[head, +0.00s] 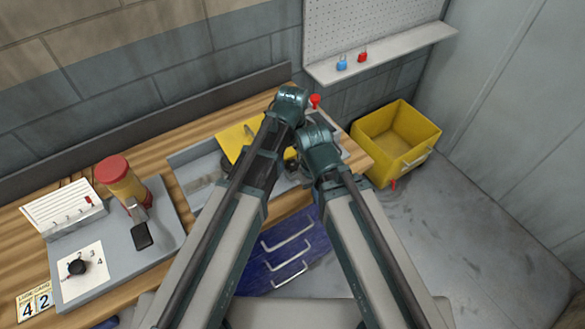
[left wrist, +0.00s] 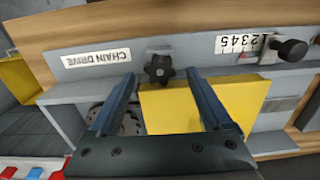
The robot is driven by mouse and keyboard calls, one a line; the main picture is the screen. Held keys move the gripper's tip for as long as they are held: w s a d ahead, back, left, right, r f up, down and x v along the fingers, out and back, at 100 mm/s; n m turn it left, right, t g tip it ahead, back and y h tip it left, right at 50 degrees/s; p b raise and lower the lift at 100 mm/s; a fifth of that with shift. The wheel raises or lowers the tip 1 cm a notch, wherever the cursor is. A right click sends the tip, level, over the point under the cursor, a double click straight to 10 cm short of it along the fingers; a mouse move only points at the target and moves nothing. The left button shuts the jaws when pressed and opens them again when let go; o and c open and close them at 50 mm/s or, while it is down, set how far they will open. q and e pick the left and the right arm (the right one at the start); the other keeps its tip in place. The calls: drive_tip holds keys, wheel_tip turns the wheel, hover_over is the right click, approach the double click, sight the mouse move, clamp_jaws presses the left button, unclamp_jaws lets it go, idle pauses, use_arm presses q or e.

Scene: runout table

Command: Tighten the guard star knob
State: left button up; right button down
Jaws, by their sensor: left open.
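The black star knob (left wrist: 159,69) sits on the grey rail above the yellow guard plate (left wrist: 180,112) in the left wrist view. My left gripper (left wrist: 160,78) is open, with one finger on each side of the knob in the picture and a gap to it on both sides. I cannot tell whether the fingertips are level with the knob. In the head view the yellow guard (head: 234,137) shows beside my arms, which hide the knob. My right gripper cannot be made out behind the arms.
A CHAIN DRIVE label (left wrist: 96,60) and a toothed wheel (left wrist: 132,122) are near the left finger. A black round knob (left wrist: 291,49) sticks out by a number scale (left wrist: 240,42). A yellow bin (head: 397,137) stands beyond the bench end; a red-capped container (head: 124,180) stands left.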

use_arm(q)
drive_tip(key=shift+f+b, duration=0.45)
drive_tip(key=shift+f, duration=0.4)
